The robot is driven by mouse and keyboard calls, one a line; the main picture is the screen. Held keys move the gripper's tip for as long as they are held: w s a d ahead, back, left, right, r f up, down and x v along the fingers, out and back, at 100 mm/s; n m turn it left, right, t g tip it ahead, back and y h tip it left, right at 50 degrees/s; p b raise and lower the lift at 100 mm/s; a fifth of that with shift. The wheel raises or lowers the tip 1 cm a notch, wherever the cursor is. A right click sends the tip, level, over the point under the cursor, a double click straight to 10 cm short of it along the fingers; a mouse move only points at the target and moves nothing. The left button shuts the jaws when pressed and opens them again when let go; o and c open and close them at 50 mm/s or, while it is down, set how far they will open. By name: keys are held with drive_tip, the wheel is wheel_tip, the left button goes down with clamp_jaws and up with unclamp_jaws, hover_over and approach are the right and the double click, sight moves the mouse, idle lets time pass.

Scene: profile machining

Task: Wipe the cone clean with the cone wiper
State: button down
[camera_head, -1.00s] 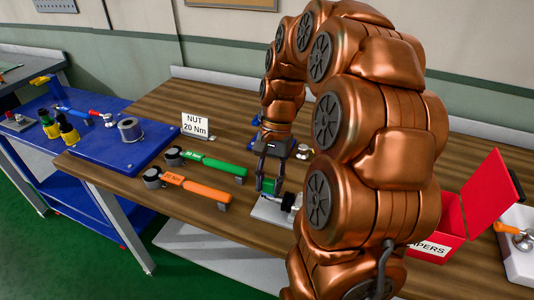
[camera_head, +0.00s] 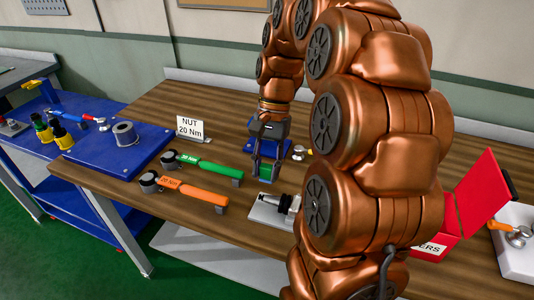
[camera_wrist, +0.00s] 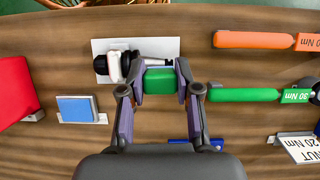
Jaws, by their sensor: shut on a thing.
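The tool holder with the silver cone lies on its side on a white plate (camera_head: 262,214), partly behind my arm in the head view. In the wrist view its black-and-white body (camera_wrist: 118,65) is at the left of the plate and the cone points right. My gripper (camera_wrist: 160,88) is shut on the green cone wiper (camera_wrist: 160,81), which overlaps the lower edge of the cone in that view. I cannot tell whether wiper and cone touch.
Green (camera_head: 208,167) and orange (camera_head: 195,191) torque wrenches lie left of the plate, with a "NUT 20 Nm" sign (camera_head: 190,128) behind. An open red box (camera_head: 466,225) stands right. A small blue block (camera_wrist: 77,108) sits between box and plate in the wrist view.

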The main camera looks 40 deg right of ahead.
drive_tip(key=shift+r+p, duration=0.4)
drive_tip(key=shift+r, duration=1.1)
